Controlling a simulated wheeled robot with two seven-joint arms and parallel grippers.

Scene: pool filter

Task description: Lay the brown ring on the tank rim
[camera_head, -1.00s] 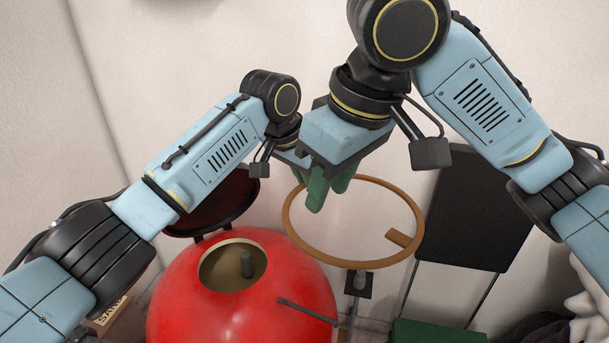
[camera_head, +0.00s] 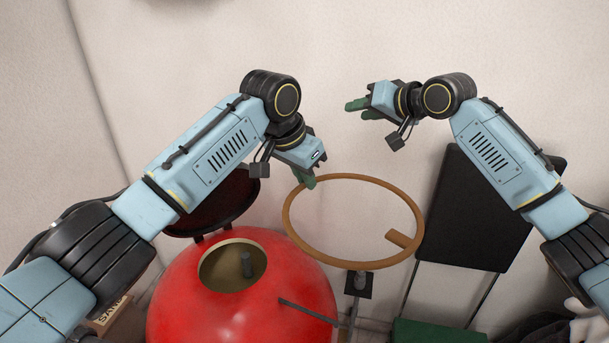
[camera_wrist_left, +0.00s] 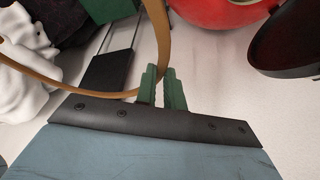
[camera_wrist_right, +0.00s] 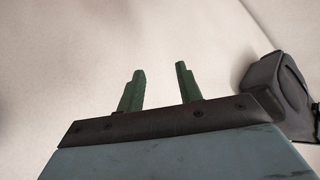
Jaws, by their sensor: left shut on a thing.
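The brown ring (camera_head: 290,238) is a thin hoop with a short inward tab at its lower right. In the head view it hangs in the air right of the red tank (camera_head: 240,300). My left gripper (camera_head: 309,182) is shut on the ring's upper left edge. In the left wrist view the ring (camera_wrist_left: 163,40) runs to the green fingers (camera_wrist_left: 164,85). The tank's round opening (camera_head: 217,266) faces up with its pale rim (camera_head: 204,262) bare. A dark post stands inside it.
A dark round lid (camera_head: 215,208) stands tilted open behind the tank opening. A black panel (camera_head: 470,215) on thin legs is at right, with a green box (camera_head: 440,331) below. A white lumpy thing (camera_head: 590,325) is at lower right.

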